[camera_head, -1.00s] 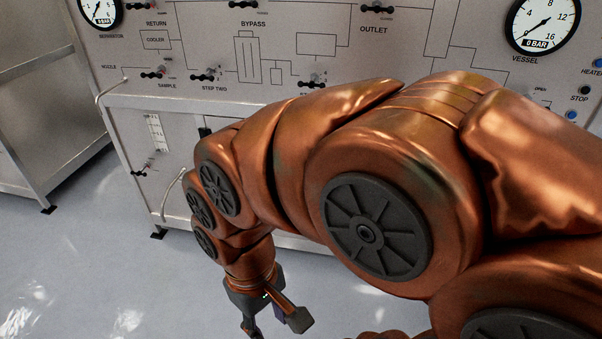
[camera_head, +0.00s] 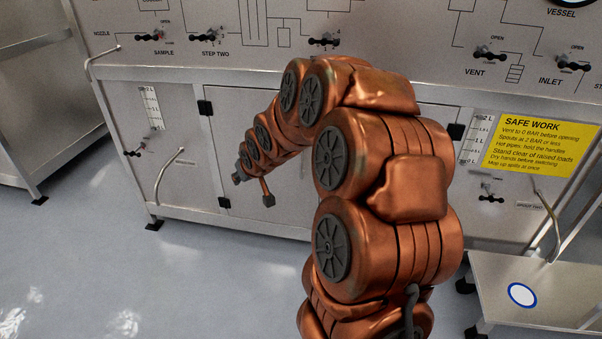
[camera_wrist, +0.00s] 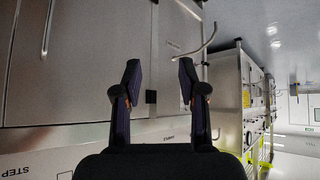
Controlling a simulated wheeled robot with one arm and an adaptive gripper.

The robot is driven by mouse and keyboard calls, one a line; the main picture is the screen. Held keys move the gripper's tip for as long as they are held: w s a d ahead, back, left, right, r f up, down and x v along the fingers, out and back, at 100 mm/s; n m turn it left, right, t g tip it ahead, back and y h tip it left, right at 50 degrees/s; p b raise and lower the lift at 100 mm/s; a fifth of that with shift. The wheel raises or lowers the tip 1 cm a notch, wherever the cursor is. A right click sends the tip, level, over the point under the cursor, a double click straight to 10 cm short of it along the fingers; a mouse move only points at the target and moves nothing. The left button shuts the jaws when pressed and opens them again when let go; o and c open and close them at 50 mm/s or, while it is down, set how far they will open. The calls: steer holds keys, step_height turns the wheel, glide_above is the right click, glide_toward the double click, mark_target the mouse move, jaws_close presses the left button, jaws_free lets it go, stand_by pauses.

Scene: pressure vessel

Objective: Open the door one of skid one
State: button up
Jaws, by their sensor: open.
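The cabinet door (camera_head: 232,130) at the left of the skid's lower front looks shut, with dark hinges (camera_head: 205,108) along its left edge. My arm covers its right part in the head view. The wrist view is upside down and shows the door (camera_wrist: 90,80) with a thin upright handle bar (camera_wrist: 47,30) at its left and a hinge (camera_wrist: 151,97) at its right. My gripper (camera_wrist: 160,75) is open and empty, its fingers around nothing. The handle bar lies left of both fingers there. In the head view my gripper (camera_head: 239,177) is small, in front of the door, and its fingers are unclear.
A bent spout (camera_head: 167,175) stands out left of the door. The panel above carries valves such as the step two valve (camera_head: 209,37). A metal bench (camera_head: 520,292) and a yellow safety sign (camera_head: 540,145) are at the right. The floor (camera_head: 180,280) at front left is clear.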

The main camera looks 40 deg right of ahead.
steer(key=w+d+f+m+t+h+b, duration=0.1)
steer(key=w+d+f+t+b, duration=0.2)
steer(key=d, duration=0.4)
steer(key=w+d+f+t+h+b, duration=0.1)
steer(key=w+d+f+b, duration=0.3)
steer(key=d+f, duration=0.2)
steer(key=m+t+h+b, duration=0.2)
steer(key=t+h+b, duration=0.1)
steer(key=t+b, duration=0.3)
glide_toward(302, 161)
steer(key=w+r+g+b, duration=0.1)
steer(key=w, duration=0.2)
steer(key=shift+g, duration=0.3)
steer(key=shift+d+r+b+x, duration=0.15)
steer(key=shift+b+x, duration=0.1)
steer(key=shift+x, duration=1.05)
steer(key=shift+d+b+x, duration=0.1)
steer(key=shift+b+x, duration=0.15)
steer(key=shift+x, duration=1.1)
steer(key=shift+d+r+b+x, duration=0.15)
steer(key=shift+b+x, duration=0.1)
steer(key=shift+x, duration=1.05)
steer(key=shift+s, duration=0.15)
steer(key=shift+c, duration=0.3)
jaws_close()
